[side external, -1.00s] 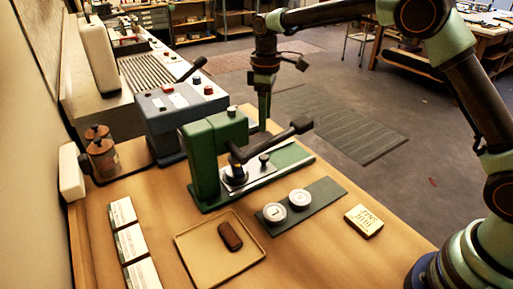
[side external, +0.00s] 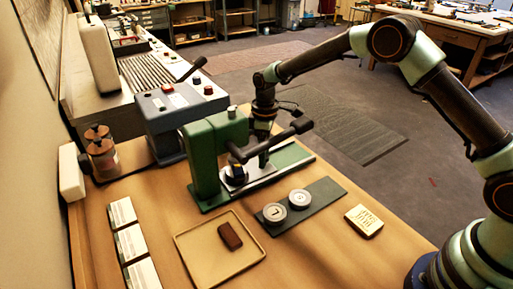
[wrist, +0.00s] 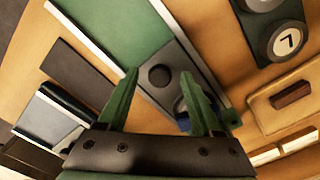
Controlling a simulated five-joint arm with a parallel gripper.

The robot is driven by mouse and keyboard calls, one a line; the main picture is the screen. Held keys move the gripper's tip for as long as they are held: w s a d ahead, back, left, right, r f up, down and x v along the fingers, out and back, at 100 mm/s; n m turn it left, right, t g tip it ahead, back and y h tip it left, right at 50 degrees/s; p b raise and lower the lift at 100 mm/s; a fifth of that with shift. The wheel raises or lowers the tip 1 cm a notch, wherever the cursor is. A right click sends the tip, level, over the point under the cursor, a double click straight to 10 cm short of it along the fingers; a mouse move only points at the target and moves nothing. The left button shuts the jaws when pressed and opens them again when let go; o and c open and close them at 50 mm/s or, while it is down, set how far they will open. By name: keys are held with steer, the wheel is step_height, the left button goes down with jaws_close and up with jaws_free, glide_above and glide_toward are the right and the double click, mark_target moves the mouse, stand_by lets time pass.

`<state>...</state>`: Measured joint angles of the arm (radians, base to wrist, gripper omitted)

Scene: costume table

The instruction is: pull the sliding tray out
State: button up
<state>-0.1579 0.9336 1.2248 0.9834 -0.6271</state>
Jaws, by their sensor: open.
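The sliding tray (side external: 262,175) is a silver-grey plate on the base of a green hand press (side external: 204,165). It also shows in the wrist view (wrist: 190,68), with a round black knob (wrist: 160,75) on top. My gripper (wrist: 159,74) is open, pointing down over the tray, and the knob appears between its fingertips. I cannot tell whether the fingers touch it. In the side view my gripper (side external: 263,152) is low over the tray, partly behind the press's black lever (side external: 270,140), and hides the knob. A dark blue piece (side external: 236,174) sits at the tray's press end.
A dark green mat (side external: 325,193) with two round badges lies in front of the press. A shallow tan tray (side external: 190,262) holds a brown block (side external: 230,236). A grey machine (side external: 180,115) stands behind.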

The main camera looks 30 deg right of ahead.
jaws_close()
steer(key=shift+r, duration=0.1)
stand_by(1.3)
